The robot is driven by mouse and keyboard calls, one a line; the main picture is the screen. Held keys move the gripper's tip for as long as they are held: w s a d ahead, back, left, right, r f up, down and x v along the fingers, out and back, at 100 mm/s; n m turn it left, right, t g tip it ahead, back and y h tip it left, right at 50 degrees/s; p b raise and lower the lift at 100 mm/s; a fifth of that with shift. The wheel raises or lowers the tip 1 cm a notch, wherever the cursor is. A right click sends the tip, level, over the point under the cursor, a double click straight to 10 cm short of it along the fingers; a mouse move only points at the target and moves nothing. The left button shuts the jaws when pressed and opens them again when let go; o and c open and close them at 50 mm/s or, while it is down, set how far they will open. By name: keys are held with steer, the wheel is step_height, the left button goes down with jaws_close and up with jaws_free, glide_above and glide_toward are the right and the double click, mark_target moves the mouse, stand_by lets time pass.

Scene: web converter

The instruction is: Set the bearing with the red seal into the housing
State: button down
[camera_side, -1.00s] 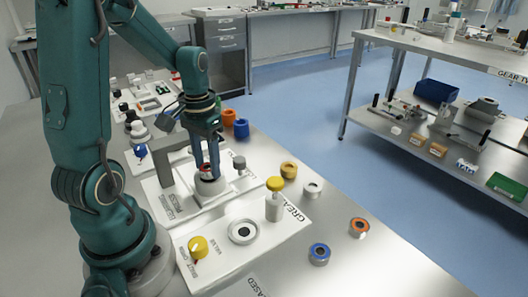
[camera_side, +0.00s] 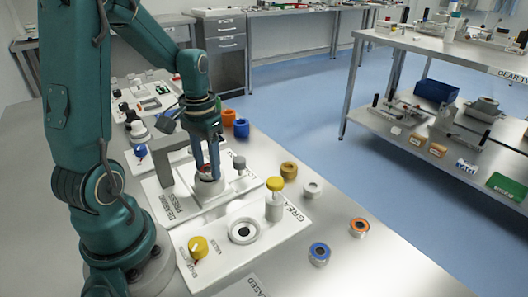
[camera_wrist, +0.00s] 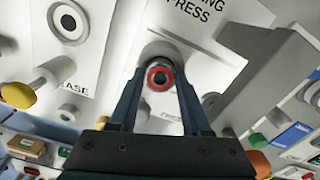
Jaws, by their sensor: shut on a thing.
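The bearing with the red seal (camera_wrist: 160,77) is a short ring held between the two fingertips of my gripper (camera_wrist: 160,84). My gripper also shows in the side view (camera_side: 208,169), pointing down and shut on the bearing at the housing. The housing (camera_side: 210,188) is a light round cup on the white bearing press plate. In the wrist view its pale rim (camera_wrist: 157,49) shows just behind the bearing. The fingers hide much of the bearing in the side view, and I cannot tell how deep it sits in the housing.
A grey press frame (camera_side: 167,170) stands close to the left of my gripper. The grease plate (camera_side: 275,238) carries a yellow-topped post (camera_side: 274,203) in front. Loose bearings with blue (camera_side: 319,252) and orange (camera_side: 359,227) seals lie on the table at right, with clear table around them.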

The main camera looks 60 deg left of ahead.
steer(key=shift+f, duration=0.15)
jaws_free()
stand_by(0.4)
steer(key=shift+r, duration=3)
steer(key=shift+w+d+r, duration=0.2)
steer(key=shift+d, duration=0.1)
steer(key=s+d+r+m+t, duration=0.2)
steer(key=d, duration=0.4)
steer(key=s+d+r+m+t, duration=0.1)
steer(key=s+d+r+t, duration=0.1)
steer(key=d, duration=0.5)
steer(key=shift+s+d+r+m+t, duration=0.15)
steer(key=shift+s+d+m+t, duration=0.2)
steer(key=shift+t, duration=0.45)
